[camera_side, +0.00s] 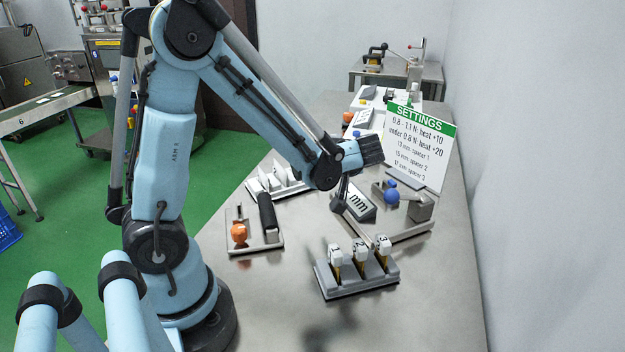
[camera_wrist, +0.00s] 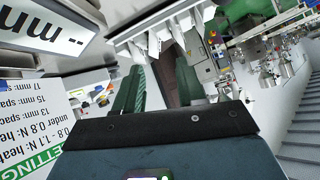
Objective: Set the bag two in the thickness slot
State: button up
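A white rack (camera_side: 282,191) left of my forearm in the side view holds several upright white pieces; the middle one (camera_side: 278,173) may be bag two, but no number is readable on it. The rack seems to show at the top of the wrist view (camera_wrist: 160,40). A grey "mm" display (camera_side: 358,204) stands beneath my wrist; the thickness slot by it cannot be made out. My gripper (camera_side: 372,150) is raised above the table, apart from the rack. In the wrist view its green fingers (camera_wrist: 160,66) are apart, with nothing seen held between them.
A grey block (camera_side: 352,291) holds pieces numbered 1, 2 and 3 at the front. A plate with an orange ball (camera_side: 239,233) and black handle (camera_side: 268,216) lies left. A blue ball (camera_side: 392,196) and the settings sign (camera_side: 420,145) stand right. The front right table is clear.

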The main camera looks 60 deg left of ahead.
jog(key=s+d+r+m+t+h, duration=0.2)
jog(key=d+m+t+h, duration=0.1)
jog(key=d+m+h, duration=0.2)
jog(key=s+d+r+m+t+h, duration=0.2)
jog(key=d+m+t+h, duration=0.2)
jog(key=d+m, duration=0.5)
jog(key=shift+s+d+h, duration=0.15)
jog(key=shift+d+h, duration=0.45)
jog(key=shift+d, duration=0.05)
jog(key=shift+o, duration=0.6)
jog(key=shift+d+r+m, duration=0.1)
jog(key=shift+d+m, duration=0.15)
jog(key=shift+m, duration=0.15)
jog(key=shift+o, duration=1.2)
jog(key=shift+s+d, duration=0.1)
jog(key=o, duration=0.8)
